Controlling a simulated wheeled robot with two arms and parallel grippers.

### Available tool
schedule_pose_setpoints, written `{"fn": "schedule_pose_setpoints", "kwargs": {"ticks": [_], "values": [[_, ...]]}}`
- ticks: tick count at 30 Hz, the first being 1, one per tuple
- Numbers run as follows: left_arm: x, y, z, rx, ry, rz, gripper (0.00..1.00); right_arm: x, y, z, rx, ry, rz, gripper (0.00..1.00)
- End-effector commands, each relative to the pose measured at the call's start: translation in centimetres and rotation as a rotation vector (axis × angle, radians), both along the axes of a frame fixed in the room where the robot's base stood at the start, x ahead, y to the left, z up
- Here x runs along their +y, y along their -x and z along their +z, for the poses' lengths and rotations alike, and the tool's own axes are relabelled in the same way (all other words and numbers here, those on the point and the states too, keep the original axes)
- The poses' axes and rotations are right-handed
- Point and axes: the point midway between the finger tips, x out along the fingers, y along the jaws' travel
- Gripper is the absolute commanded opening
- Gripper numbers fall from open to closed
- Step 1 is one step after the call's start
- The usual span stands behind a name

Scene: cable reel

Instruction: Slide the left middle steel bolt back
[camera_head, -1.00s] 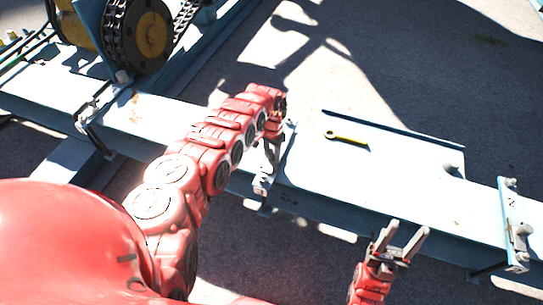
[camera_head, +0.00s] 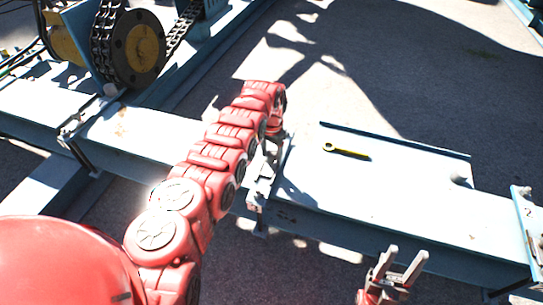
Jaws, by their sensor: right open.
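A steel bolt fitting (camera_head: 257,200) sits on the front edge of the pale blue beam (camera_head: 345,222), in the middle of the view. My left gripper (camera_head: 267,172) points down at it from above, at the end of the red arm. Its fingers overlap the fitting in the picture, and I cannot tell whether they touch or grip it. Another steel bolt fitting (camera_head: 74,128) is on the beam at the left. My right gripper (camera_head: 402,262) is open and empty, in front of the beam at the lower right.
A yellow wrench (camera_head: 346,152) lies on the beam's wide plate. A bracket (camera_head: 530,222) stands at the right edge. A chain and sprocket (camera_head: 138,47) are at the upper left. Shadowed ground (camera_head: 440,70) behind the beam is clear.

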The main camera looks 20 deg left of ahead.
Motion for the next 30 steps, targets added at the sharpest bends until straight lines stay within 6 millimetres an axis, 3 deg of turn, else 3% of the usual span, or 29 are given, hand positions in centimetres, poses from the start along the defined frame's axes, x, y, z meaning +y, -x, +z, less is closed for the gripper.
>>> {"fn": "schedule_pose_setpoints", "kwargs": {"ticks": [9,14,21,30], "values": [[-0.1,0.1,-0.1,0.004,0.001,-0.001,0.73,0.0,0.0,0.0,0.0,0.0,0.0,0.5],[-0.1,0.1,1.4,0.003,0.001,-0.001,0.73,0.0,0.0,0.8,0.0,0.0,0.0,0.5],[0.0,0.0,6.9,0.0,0.002,0.0,0.73,0.0,0.0,2.8,0.0,0.0,0.0,0.5],[-0.1,0.0,14.3,0.0,-0.001,-0.001,0.73,0.0,0.0,3.5,0.0,0.0,0.0,0.5]]}}
